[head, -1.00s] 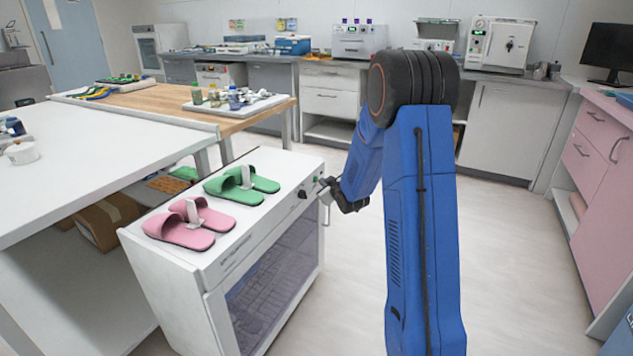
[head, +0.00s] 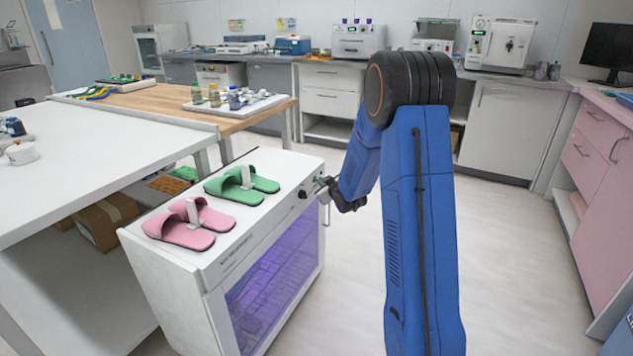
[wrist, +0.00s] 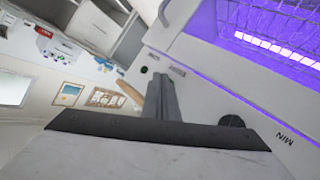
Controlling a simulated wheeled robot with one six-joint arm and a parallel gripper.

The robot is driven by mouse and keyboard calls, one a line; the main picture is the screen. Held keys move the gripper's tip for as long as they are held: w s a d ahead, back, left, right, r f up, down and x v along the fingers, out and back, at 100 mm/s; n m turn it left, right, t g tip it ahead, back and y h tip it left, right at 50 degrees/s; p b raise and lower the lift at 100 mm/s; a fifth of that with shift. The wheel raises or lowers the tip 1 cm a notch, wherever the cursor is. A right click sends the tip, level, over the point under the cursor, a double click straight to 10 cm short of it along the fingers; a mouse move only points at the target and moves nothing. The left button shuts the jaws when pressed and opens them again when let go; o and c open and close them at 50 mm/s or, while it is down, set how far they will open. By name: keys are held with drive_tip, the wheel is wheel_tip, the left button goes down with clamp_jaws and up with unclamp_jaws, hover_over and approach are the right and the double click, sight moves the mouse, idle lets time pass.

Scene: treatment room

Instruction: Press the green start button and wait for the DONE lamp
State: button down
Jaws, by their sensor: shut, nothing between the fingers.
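The white cabinet (head: 165,275) has a glass door (head: 270,290) lit purple from inside. My gripper (head: 321,182) is shut and empty, with its fingertips at the upper right of the cabinet's front panel. In the wrist view my shut fingers (wrist: 168,80) reach the panel, and a small green patch, apparently the green start button (wrist: 178,71), shows beside their tips. The fingers largely hide it, so I cannot tell whether they still touch it. A black knob (head: 303,194) sits left of my gripper. I cannot make out a lit DONE lamp.
Pink slippers (head: 188,222) and green slippers (head: 242,185) stand on the cabinet top. A white table (head: 90,160) is at the left, and a wood-topped table (head: 160,100) lies behind. The floor (head: 520,260) at the right is clear.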

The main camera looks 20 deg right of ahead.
drive_tip(key=shift+s+d, duration=0.55)
drive_tip(key=shift+s, duration=0.1)
drive_tip(key=shift+s+d, duration=0.75)
drive_tip(key=shift+s, duration=0.25)
drive_tip(key=shift+s+d, duration=0.75)
drive_tip(key=shift+s, duration=0.25)
drive_tip(key=s+a+r+m+g, duration=0.15)
drive_tip(key=s+a+r, duration=0.35)
drive_tip(key=s, duration=0.5)
drive_tip(key=s+a+r+m+g, duration=0.1)
drive_tip(key=s+a+r+g, duration=0.4)
drive_tip(key=s, duration=0.6)
drive_tip(key=s+a+r+m+g, duration=0.1)
drive_tip(key=s+a+r, duration=0.2)
drive_tip(key=s+a, duration=0.55)
drive_tip(key=s+a+g, duration=0.1)
drive_tip(key=s+a, duration=0.1)
drive_tip(key=s, duration=0.8)
drive_tip(key=s+a+f+g+y, duration=0.1)
drive_tip(key=s+a, duration=0.1)
drive_tip(key=s, duration=0.8)
drive_tip(key=shift+s+m, duration=0.35)
drive_tip(key=shift+m, duration=0.1)
